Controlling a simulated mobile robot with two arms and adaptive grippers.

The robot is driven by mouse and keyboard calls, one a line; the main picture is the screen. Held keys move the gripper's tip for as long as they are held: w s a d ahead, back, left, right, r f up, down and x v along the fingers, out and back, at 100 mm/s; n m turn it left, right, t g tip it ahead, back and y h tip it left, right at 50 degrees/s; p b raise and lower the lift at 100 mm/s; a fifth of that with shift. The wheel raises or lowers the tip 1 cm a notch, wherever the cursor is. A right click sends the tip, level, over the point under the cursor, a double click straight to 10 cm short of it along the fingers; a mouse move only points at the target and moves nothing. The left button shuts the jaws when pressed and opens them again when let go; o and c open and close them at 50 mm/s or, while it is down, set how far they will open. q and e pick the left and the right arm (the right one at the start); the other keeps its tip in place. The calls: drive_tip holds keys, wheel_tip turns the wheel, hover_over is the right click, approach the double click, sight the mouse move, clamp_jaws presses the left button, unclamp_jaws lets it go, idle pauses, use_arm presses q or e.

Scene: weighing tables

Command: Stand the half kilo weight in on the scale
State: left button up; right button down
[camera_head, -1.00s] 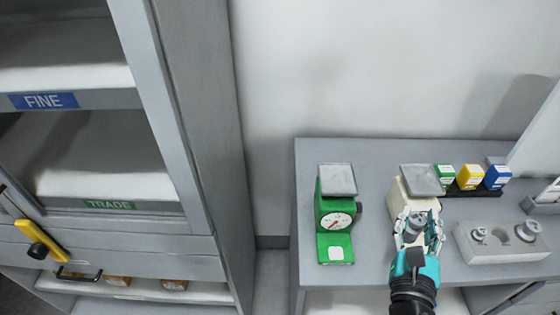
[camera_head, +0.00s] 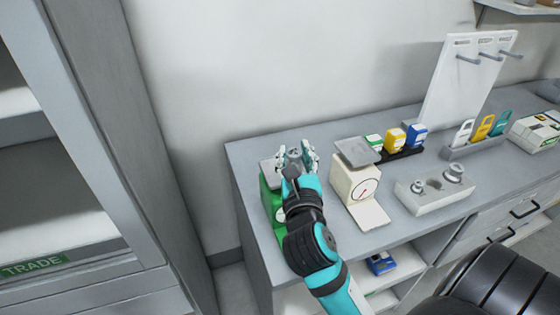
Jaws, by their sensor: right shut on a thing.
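My right gripper (camera_head: 296,156) is shut on a small grey metal weight (camera_head: 293,153). It holds the weight at the pan of the green scale (camera_head: 269,199). The grey pan (camera_head: 268,172) shows only in part behind my fingers, and I cannot tell whether the weight touches it. My arm also hides much of the green scale and its dial. A cream scale (camera_head: 352,186) with a grey pan (camera_head: 356,151) and a dial stands to the right. The pale weight block (camera_head: 408,199) holds a small weight (camera_head: 417,187) and a larger one (camera_head: 454,173), with an empty hollow between. My left gripper is not in view.
Green, yellow and blue boxes (camera_head: 396,139) stand in a dark tray behind the cream scale. A pegboard stand (camera_head: 466,82), a holder with coloured tags (camera_head: 474,148) and a pale device (camera_head: 537,131) are farther right. A grey cabinet (camera_head: 85,135) rises at the left.

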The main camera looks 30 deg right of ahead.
drive_tip(key=w+f, duration=0.1)
drive_tip(key=w, duration=0.1)
drive_tip(key=w+f+p, duration=0.1)
drive_tip(key=w, duration=0.1)
drive_tip(key=w+f, duration=0.1)
drive_tip(key=w, duration=0.1)
drive_tip(key=shift+d+f, duration=0.25)
drive_tip(key=shift+d, duration=0.15)
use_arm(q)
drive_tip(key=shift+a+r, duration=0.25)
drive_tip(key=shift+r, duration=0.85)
use_arm(e)
drive_tip(key=shift+w, duration=0.1)
